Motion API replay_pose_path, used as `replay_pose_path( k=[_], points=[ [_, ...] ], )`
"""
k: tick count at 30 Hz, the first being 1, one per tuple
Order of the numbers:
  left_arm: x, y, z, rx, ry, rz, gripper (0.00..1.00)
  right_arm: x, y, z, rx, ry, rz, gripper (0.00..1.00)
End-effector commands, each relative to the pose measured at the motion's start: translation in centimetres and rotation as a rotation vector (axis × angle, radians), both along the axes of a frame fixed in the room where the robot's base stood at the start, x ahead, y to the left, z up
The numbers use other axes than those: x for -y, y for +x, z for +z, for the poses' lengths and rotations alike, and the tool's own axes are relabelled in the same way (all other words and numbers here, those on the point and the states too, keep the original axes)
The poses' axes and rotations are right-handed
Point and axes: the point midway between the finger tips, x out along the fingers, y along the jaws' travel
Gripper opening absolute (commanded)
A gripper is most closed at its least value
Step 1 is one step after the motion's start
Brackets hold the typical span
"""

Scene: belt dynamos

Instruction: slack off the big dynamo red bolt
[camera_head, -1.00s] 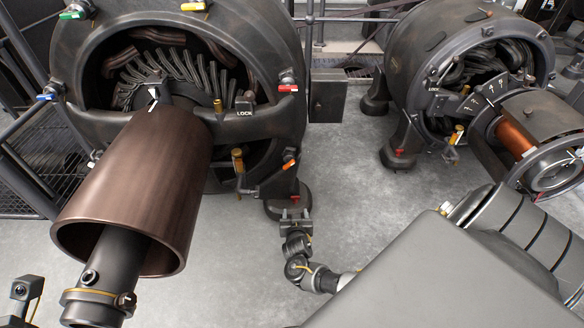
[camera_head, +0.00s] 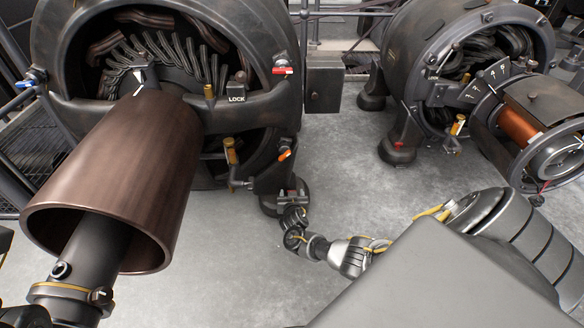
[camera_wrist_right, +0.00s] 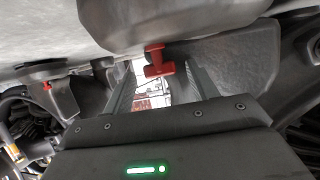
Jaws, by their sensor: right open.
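The big dynamo (camera_head: 262,110) stands at the left in the head view. The right gripper (camera_head: 292,194) is at its right front foot (camera_head: 270,204), low near the floor. In the head view I cannot make out this bolt behind the gripper. My left gripper is not in view.
A smaller dynamo (camera_head: 400,60) stands at the right, with its own red bolt (camera_head: 398,144) on a foot. The big dynamo's brown drum (camera_head: 130,170) juts out at the left. A grey box (camera_head: 323,90) is between the machines. The floor (camera_head: 350,170) between them is clear.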

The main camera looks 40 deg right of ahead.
Motion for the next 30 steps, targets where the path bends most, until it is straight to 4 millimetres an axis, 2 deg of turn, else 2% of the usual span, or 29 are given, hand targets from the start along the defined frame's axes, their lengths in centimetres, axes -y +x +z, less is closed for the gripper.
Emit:
replay_pose_path(
  k=[3, 13, 23, 30],
  points=[
    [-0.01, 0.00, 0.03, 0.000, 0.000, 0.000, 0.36, 0.00, 0.00, 0.04, 0.000, 0.000, 0.000, 0.57],
    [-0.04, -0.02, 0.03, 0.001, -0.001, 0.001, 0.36, 0.00, -0.04, 0.03, 0.001, 0.001, 0.000, 0.14],
    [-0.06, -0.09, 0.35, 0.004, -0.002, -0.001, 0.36, 0.19, -0.21, 0.11, 0.000, 0.000, 0.048, 0.14],
    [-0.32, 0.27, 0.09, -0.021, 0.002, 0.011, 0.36, 0.65, -0.45, 0.18, -0.002, -0.002, 0.200, 0.14]
  ],
)
